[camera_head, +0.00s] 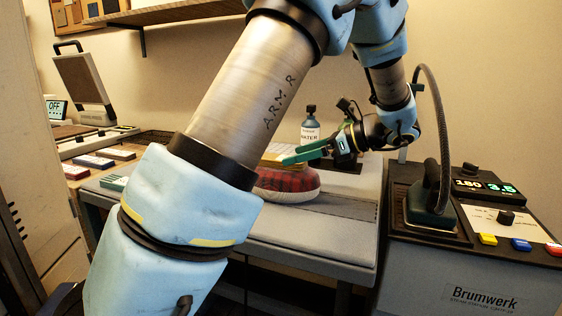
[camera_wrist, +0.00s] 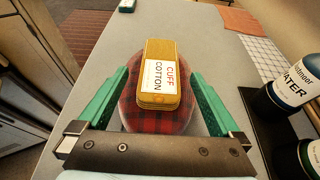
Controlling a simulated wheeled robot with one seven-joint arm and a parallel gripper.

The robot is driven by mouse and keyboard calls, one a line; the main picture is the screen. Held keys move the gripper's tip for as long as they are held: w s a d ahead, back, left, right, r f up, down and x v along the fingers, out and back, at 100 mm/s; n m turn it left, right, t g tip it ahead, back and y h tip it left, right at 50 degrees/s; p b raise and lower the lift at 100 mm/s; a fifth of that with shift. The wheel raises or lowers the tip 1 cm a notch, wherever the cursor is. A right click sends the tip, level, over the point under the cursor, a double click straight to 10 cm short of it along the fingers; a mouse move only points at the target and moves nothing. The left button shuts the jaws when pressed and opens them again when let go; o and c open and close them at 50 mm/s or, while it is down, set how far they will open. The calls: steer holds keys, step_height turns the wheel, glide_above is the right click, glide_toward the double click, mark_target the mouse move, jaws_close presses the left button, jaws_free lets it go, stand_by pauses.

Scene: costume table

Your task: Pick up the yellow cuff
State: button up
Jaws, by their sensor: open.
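The yellow cuff (camera_wrist: 158,72) shows in the wrist view with a white label reading "CUFF COTTON". It lies on top of a red plaid cushion (camera_wrist: 150,118). In the head view the cuff (camera_head: 273,152) is partly hidden behind my arm and gripper, with the plaid cushion (camera_head: 288,184) under it. My gripper (camera_wrist: 158,90) is open, with one green finger on each side of the cuff and visible gaps between them. In the head view my gripper (camera_head: 305,153) reaches in from the right at about the cuff's height.
A labelled water bottle (camera_head: 310,128) stands behind the gripper; it also shows at the right in the wrist view (camera_wrist: 288,88). A Brumwerk steam station (camera_head: 485,285) with an iron (camera_head: 430,205) stands to the right. The grey table (camera_head: 320,235) is clear in front.

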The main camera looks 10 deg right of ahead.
steer(key=shift+x, duration=1.7)
